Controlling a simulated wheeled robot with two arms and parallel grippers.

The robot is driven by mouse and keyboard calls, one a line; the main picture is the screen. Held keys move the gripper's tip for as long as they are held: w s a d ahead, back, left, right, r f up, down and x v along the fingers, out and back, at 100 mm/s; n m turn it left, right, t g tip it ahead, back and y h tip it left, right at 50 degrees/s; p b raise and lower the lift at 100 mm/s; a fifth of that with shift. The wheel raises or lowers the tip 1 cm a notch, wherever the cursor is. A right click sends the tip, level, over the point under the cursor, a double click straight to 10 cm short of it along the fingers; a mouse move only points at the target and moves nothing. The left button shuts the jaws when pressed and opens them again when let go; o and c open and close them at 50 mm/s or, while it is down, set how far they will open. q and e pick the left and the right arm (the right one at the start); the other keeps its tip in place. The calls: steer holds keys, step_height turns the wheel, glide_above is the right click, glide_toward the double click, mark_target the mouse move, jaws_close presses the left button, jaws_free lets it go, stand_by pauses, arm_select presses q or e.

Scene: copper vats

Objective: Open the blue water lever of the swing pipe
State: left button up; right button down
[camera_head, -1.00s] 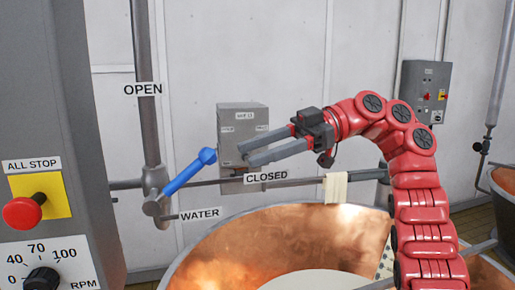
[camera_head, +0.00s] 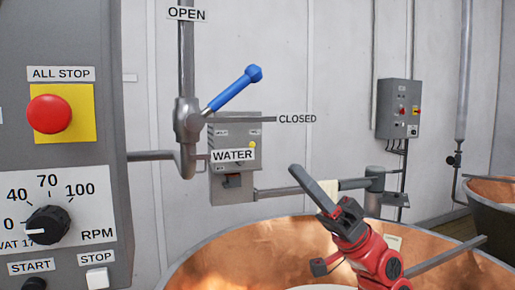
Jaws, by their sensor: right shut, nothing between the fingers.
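The blue water lever (camera_head: 235,90) slants up and right from its grey valve (camera_head: 187,120) on an upright pipe. Its round knob lies between the OPEN label (camera_head: 187,14) above and the CLOSED label (camera_head: 297,119) at right. A WATER label (camera_head: 233,155) sits below the valve. My right gripper (camera_head: 297,172) is shut and empty, pointing up and left over the copper vat, below and to the right of the lever and clear of it. The grey swing pipe (camera_head: 283,192) runs level behind the gripper. My left gripper is not in view.
A grey control panel with a red ALL STOP button (camera_head: 49,114) and an RPM knob (camera_head: 47,225) fills the left side. The copper vat (camera_head: 235,250) spans the bottom. Grey boxes hang on the back wall. Space between lever and gripper looks free.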

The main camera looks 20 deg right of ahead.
steer(key=p, duration=0.7)
glide_toward(223, 96)
step_height(223, 96, up, 5)
steer(key=w+a, duration=0.2)
steer(key=shift+r, duration=0.2)
steer(key=shift+a+b, duration=0.1)
steer(key=shift+b, duration=0.2)
